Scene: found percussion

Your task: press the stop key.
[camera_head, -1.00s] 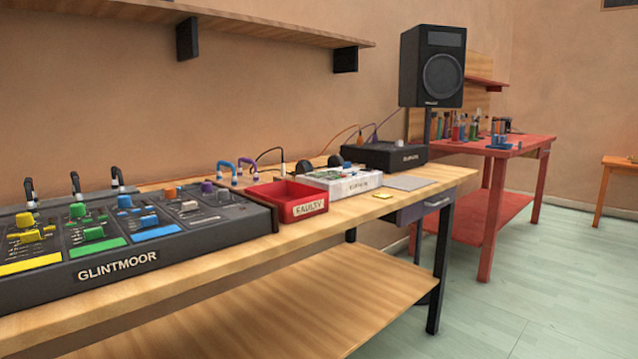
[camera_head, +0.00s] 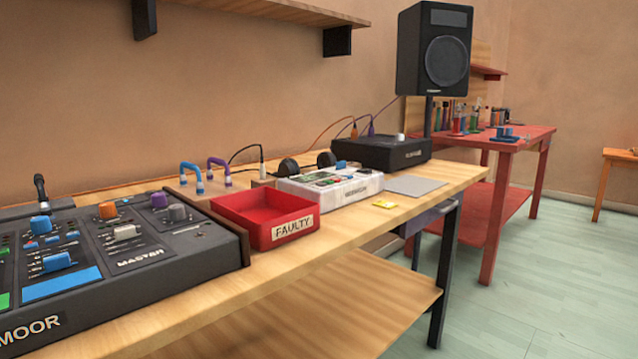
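No key marked stop can be read in this view. A white device (camera_head: 345,190) with small coloured keys or parts on top sits on the wooden bench, right of the red tray; its keys are too small to tell apart. A dark console (camera_head: 120,250) at the left carries knobs, sliders and a blue panel. A black box (camera_head: 385,155) with a pale knob stands behind the white device. Neither of my grippers is in view.
A red tray (camera_head: 283,235) labelled FAULTY stands between console and white device. A speaker (camera_head: 432,50) stands behind. The green floor (camera_head: 540,290) at right is open.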

